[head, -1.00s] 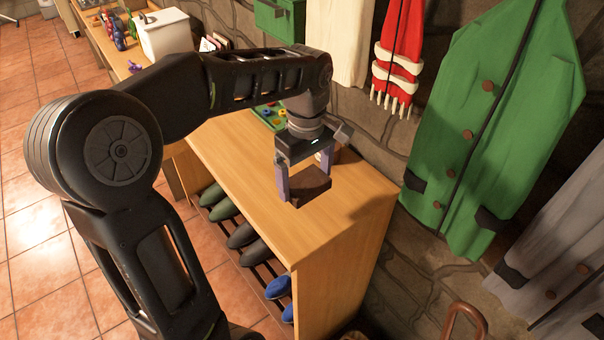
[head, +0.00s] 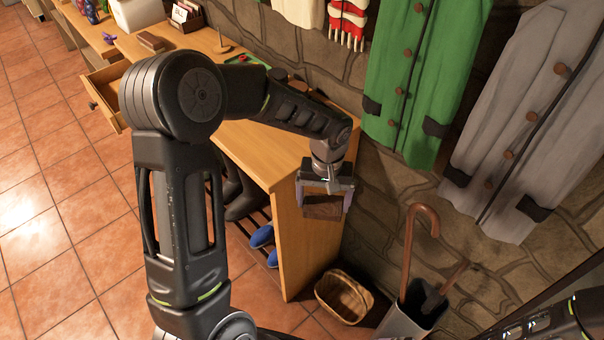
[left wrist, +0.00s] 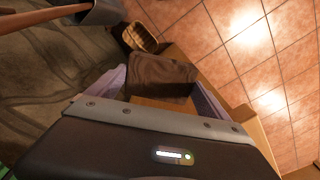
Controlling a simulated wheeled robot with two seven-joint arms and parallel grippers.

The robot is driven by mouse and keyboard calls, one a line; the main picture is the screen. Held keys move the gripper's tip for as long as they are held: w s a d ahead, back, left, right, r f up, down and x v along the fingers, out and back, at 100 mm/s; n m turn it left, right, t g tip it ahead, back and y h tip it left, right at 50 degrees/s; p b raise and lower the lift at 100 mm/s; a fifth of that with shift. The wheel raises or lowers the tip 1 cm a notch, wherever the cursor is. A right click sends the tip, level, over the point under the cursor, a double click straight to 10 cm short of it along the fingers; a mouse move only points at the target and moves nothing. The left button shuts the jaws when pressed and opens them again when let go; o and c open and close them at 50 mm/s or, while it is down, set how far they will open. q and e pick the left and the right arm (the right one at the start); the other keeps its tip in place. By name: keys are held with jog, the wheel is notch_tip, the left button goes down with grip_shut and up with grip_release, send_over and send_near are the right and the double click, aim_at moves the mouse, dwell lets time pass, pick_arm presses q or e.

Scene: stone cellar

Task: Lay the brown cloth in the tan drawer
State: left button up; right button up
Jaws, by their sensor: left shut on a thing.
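The tan drawer (head: 101,104) stands pulled out from the bench front, at the left of the head view, well away from the gripper. My left arm hides part of the drawer's right side, and I cannot see its whole inside. My right gripper is out of view.
The bench top (head: 270,146) holds a brown block (head: 152,42), a card box (head: 186,17) and a white container (head: 137,12). A wicker basket (head: 343,297) and an umbrella stand (head: 412,312) are on the floor at right. Coats, including a green one (head: 415,80), hang on the stone wall.

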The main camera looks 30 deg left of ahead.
aim_at(338, 220)
pick_arm(q)
jog(key=d+f+m, duration=0.1)
jog(key=f, duration=0.1)
jog(key=w+d+f+m, duration=0.1)
jog(key=f+m, duration=0.1)
jog(key=f, duration=0.1)
jog(key=d+f+m, duration=0.1)
jog(key=d+f, duration=0.1)
jog(key=shift+w+f, duration=0.15)
jog(key=shift+w, duration=0.05)
